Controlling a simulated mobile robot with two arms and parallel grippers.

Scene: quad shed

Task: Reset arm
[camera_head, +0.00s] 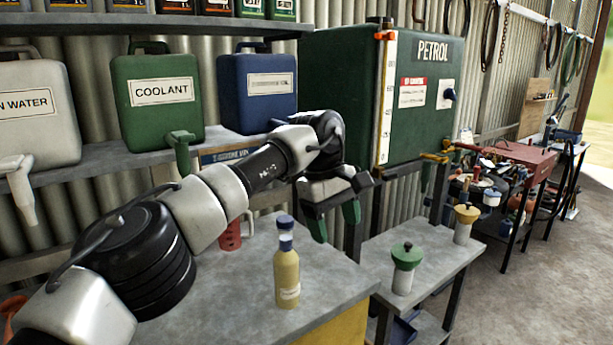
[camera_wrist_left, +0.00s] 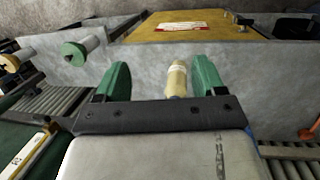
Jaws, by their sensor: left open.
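My left gripper (camera_head: 335,222) reaches in from the left over the grey table (camera_head: 236,300), its green fingers pointing down. In the left wrist view its two green fingers (camera_wrist_left: 162,84) stand apart with nothing gripped between them. A tan bottle (camera_head: 287,277) with a blue cap stands upright on the table, to the left of the fingers in the head view. In the left wrist view the bottle (camera_wrist_left: 177,80) shows beyond and between the fingers, apart from them. My right gripper is in neither view.
A green coolant container (camera_head: 155,108) and a blue container (camera_head: 257,92) sit on the shelf behind my arm. A green petrol tank (camera_head: 335,90) stands behind the gripper. A green-topped funnel-like item (camera_head: 406,268) and a yellow-topped one (camera_head: 465,222) stand on the side bench (camera_head: 428,250).

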